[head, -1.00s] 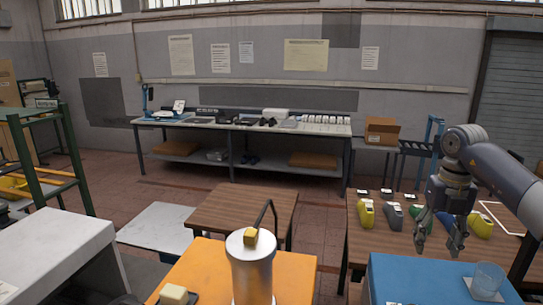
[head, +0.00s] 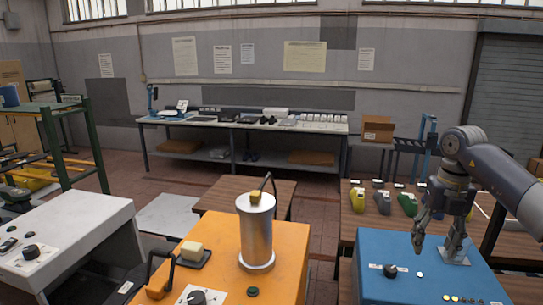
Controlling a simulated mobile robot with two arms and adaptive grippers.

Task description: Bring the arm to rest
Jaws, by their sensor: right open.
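My right gripper (head: 436,248) is open, pointing down over the blue machine (head: 385,250) at the right. Its fingers are apart, and I see nothing between them. A pale square pad (head: 461,259) lies on the blue machine's top by the right finger. Behind the gripper, a wooden table carries a row of shoe lasts: a yellow one (head: 358,200), a grey one (head: 383,202) and a green one (head: 408,204). The gripper partly hides the right end of that row. My left gripper is not in view.
An orange machine (head: 285,270) with a metal cylinder (head: 257,232) stands front centre. A grey-white machine (head: 85,235) is front left. A low brown table (head: 220,194) stands behind. A long workbench (head: 300,127) runs along the back wall. Open floor lies between.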

